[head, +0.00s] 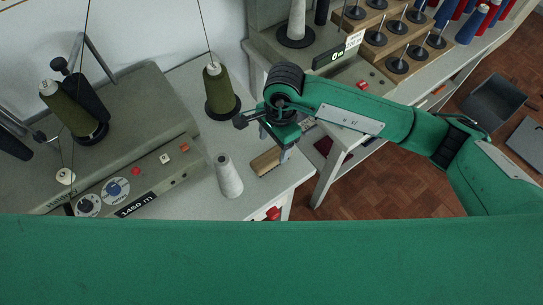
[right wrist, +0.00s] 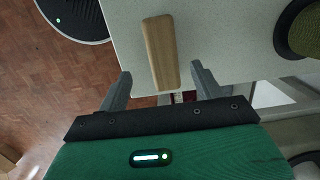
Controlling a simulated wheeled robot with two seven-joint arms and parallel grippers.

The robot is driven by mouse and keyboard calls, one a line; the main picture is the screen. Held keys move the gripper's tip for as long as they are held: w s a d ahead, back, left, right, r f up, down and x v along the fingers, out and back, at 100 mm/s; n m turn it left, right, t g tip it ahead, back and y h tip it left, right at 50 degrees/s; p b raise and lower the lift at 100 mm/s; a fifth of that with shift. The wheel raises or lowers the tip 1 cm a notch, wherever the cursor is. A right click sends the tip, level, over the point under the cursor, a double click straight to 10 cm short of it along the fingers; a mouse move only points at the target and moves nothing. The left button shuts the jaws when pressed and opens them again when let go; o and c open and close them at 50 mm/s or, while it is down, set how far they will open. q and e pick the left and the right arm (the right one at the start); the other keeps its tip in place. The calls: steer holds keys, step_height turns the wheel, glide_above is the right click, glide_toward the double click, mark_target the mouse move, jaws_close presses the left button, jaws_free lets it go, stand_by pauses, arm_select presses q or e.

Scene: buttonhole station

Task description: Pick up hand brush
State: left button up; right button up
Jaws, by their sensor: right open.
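The hand brush (head: 266,160) lies on the white table, close to its right edge, with its wooden back showing. In the right wrist view the brush (right wrist: 161,52) is a long wooden block just beyond the fingertips, lined up between them. My right gripper (right wrist: 160,82) is open and empty, with one finger to each side of the brush's near end. In the head view the right gripper (head: 284,148) is above and beside the brush and partly covers its right end. My left gripper is not in view.
A white thread cone (head: 228,176) stands just left of the brush. A dark green spool (head: 219,90) stands behind it. A grey winding machine (head: 150,120) fills the left. The table edge drops to a wooden floor (head: 400,195) at right.

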mark_target(272, 156)
steer(key=shift+a+f, duration=0.15)
steer(key=shift+f, duration=0.95)
steer(key=shift+f+p, duration=0.35)
steer(key=shift+p, duration=0.15)
step_height(272, 156, down, 4)
steer(key=shift+a+r+p, duration=0.1)
steer(key=shift+r+p, duration=0.1)
steer(key=shift+p, duration=0.4)
steer(key=shift+f, duration=0.4)
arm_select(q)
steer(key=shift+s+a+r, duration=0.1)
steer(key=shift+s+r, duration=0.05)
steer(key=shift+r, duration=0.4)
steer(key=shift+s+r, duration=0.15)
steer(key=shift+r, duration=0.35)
arm_select(e)
steer(key=shift+w, duration=0.1)
steer(key=shift+c, duration=0.2)
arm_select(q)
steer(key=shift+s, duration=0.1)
arm_select(e)
steer(key=c, duration=1.1)
